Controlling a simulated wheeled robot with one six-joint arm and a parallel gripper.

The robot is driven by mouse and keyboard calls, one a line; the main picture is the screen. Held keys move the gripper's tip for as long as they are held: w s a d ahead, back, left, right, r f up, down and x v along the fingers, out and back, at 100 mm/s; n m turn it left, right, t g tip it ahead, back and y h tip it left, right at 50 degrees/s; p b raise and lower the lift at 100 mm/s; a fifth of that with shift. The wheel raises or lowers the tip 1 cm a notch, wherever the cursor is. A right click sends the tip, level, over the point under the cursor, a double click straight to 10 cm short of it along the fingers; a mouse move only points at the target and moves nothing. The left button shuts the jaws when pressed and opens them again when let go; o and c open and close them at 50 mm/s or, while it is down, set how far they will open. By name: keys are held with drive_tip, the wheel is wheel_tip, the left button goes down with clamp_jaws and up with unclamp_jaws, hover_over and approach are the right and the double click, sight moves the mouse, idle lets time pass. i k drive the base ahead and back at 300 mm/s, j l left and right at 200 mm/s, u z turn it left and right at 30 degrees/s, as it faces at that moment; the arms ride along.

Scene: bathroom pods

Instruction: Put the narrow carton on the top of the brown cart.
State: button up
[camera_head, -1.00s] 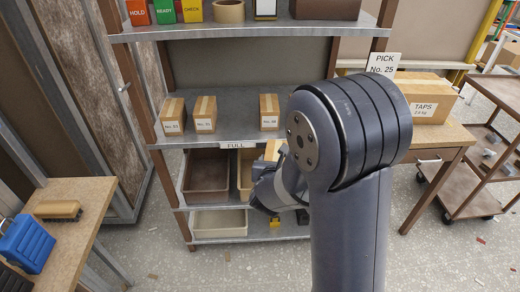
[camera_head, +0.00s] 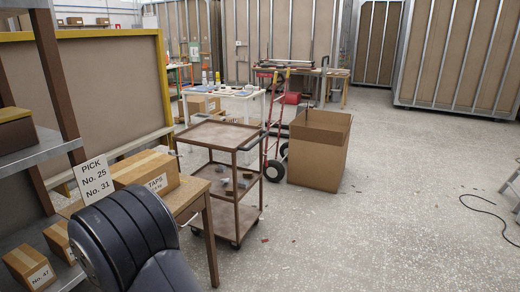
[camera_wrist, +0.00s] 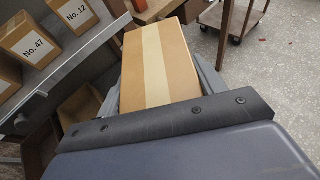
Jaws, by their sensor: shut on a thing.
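In the wrist view, my gripper (camera_wrist: 160,72) is shut on a narrow brown carton (camera_wrist: 158,50) with a pale tape strip along its top. A grey finger lies along each side of it. No label shows on the carton's visible face. The brown cart (camera_head: 228,136) stands in the middle of the head view, beyond the wooden table; its top tray looks empty and small grey pieces lie on its middle shelf. Part of the cart also shows at the top right of the wrist view (camera_wrist: 236,20). In the head view the gripper and held carton are hidden; only my arm shows.
A TAPS carton (camera_head: 147,171) and a PICK sign (camera_head: 93,180) stand on the wooden table (camera_head: 188,197) between shelf and cart. Cartons No. 47 (camera_wrist: 28,40) and No. 12 (camera_wrist: 73,14) sit on the shelf. A large open box (camera_head: 318,158) and a hand truck (camera_head: 272,145) stand behind the cart.

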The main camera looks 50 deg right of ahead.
sight(219, 141)
drive_tip(key=i+l+z, duration=0.25)
drive_tip(key=z, duration=0.25)
drive_tip(key=i+l+z, duration=0.3)
drive_tip(key=z, duration=0.2)
drive_tip(key=i+l+z, duration=0.15)
drive_tip(key=i+z, duration=0.2)
drive_tip(key=z, duration=0.15)
drive_tip(key=i+z, duration=0.15)
drive_tip(key=i, duration=0.6)
drive_tip(key=i+j+z, duration=0.2)
drive_tip(key=i, duration=0.55)
